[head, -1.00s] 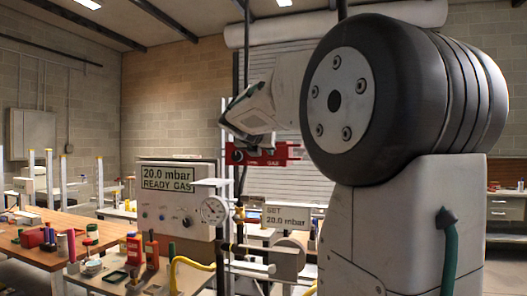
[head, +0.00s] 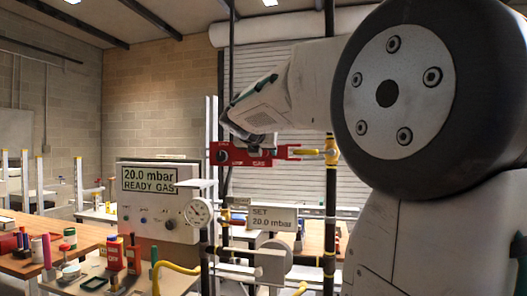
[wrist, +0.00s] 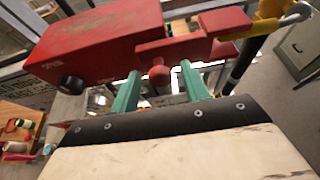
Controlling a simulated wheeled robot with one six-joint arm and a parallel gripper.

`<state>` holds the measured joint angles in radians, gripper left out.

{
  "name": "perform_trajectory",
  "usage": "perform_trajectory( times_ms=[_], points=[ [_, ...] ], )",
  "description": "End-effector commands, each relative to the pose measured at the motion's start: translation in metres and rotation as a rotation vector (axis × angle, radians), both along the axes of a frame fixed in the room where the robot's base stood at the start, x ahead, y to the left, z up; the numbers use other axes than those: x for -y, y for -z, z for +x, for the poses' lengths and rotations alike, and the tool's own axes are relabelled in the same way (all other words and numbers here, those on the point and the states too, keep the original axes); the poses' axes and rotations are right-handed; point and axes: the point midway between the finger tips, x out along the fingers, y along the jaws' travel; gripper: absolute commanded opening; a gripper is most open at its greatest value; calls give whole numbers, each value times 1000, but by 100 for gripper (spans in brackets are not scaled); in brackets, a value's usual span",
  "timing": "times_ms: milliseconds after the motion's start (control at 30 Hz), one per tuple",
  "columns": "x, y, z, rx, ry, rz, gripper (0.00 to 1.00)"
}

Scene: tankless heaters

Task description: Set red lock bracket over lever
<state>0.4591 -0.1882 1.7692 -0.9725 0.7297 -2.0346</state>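The red lock bracket (head: 240,155) has a dark round knob at its left end and a "GAS" mark. In the wrist view the red bracket (wrist: 110,42) fills the upper middle, with a narrower part at right. A yellow lever (head: 305,152) runs from the bracket's right end to a yellow valve (head: 331,150) on a dark pipe; the lever also shows in the wrist view (wrist: 275,27). The bracket's right end overlaps the lever. My gripper (wrist: 160,75) has two green fingers apart below the bracket, with a small red knob (wrist: 159,76) between them and gaps on both sides.
A "SET 20.0 mbar" sign (head: 272,217) hangs below. Workbenches with bottles and tools (head: 45,250) are at lower left.

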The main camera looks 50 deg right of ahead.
Motion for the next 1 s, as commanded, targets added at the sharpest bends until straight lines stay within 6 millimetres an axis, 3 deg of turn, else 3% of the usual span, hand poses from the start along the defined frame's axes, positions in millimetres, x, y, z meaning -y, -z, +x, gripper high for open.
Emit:
perform_trajectory(
  times_ms=[233, 700, 1000],
  points=[
    [-6, -4, -3, 2, -1, -1, 46],
    [-61, -29, -31, 1, -2, -1, 46],
    [-64, -30, -33, 0, 1, 0, 46]
  ],
)
